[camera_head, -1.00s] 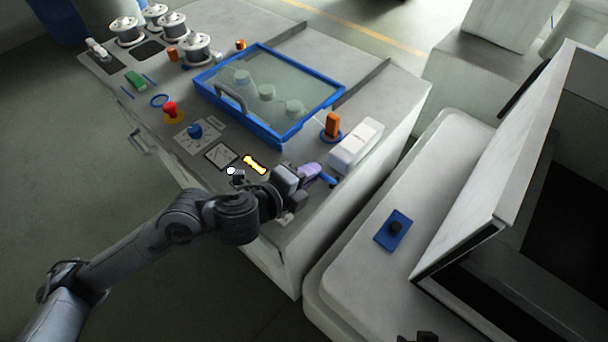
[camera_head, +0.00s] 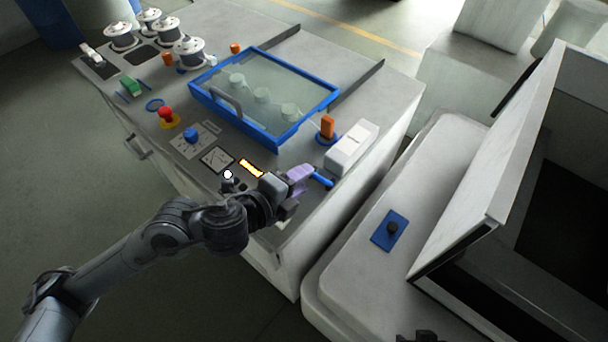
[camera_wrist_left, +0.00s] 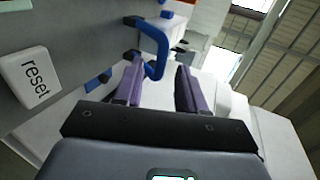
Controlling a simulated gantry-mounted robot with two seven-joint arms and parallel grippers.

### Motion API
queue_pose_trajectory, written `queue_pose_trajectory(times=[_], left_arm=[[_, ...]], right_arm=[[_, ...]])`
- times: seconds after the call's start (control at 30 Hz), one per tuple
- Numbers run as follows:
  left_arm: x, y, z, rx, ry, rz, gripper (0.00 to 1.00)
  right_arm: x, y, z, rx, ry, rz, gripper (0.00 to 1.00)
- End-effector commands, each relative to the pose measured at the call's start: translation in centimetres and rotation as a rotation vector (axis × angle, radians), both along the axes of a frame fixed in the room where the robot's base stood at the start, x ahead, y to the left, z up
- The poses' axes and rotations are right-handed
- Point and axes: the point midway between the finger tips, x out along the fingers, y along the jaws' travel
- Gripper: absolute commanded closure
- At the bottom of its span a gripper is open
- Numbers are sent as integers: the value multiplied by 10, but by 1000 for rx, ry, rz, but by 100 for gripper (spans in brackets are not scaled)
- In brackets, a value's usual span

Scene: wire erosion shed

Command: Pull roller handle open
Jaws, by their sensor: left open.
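A blue bar handle (camera_head: 321,178) stands out at the front right edge of the grey machine. In the left wrist view the blue handle (camera_wrist_left: 158,48) is a bent loop fixed to the machine's face. My left gripper (camera_head: 304,174) has purple fingers and points at the handle from the left. In the left wrist view the left gripper (camera_wrist_left: 158,68) is open, and the handle's near end shows between the fingertips. The fingers are not closed on it, and I cannot tell whether they touch it.
A glass lid with a blue frame (camera_head: 287,142) covers the machine's middle. An orange knob (camera_head: 327,126) and a white box (camera_head: 352,148) are behind the handle. A white "reset" button (camera_wrist_left: 33,78) is at left in the wrist view. A pale cabinet (camera_head: 345,245) is to the right.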

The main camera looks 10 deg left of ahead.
Motion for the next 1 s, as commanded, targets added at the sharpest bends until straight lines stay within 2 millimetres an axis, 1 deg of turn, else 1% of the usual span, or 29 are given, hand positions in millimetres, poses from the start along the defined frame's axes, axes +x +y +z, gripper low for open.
queue_pose_trajectory(times=[0.03, 0.33, 0.4, 0.6, 0.8, 1.0], left_arm=[[-7, 4, 6, 3, 0, -1, 60], [-55, 28, 28, 5, 2, -2, 60], [-59, 29, 30, 1, 6, -2, 60], [-68, 34, 34, -1, 4, -1, 60], [-73, 37, 35, 1, 1, -2, 60], [-73, 37, 35, 1, -1, -2, 60]], right_arm=[[0, 0, 6, 1, 0, -1, 57], [0, 1, 24, 3, 0, -2, 57], [0, 1, 31, 3, 0, -2, 57], [0, 1, 41, 2, 0, -1, 57], [0, 0, 45, -1, 0, 1, 57], [0, -1, 44, -4, -1, 3, 57]])
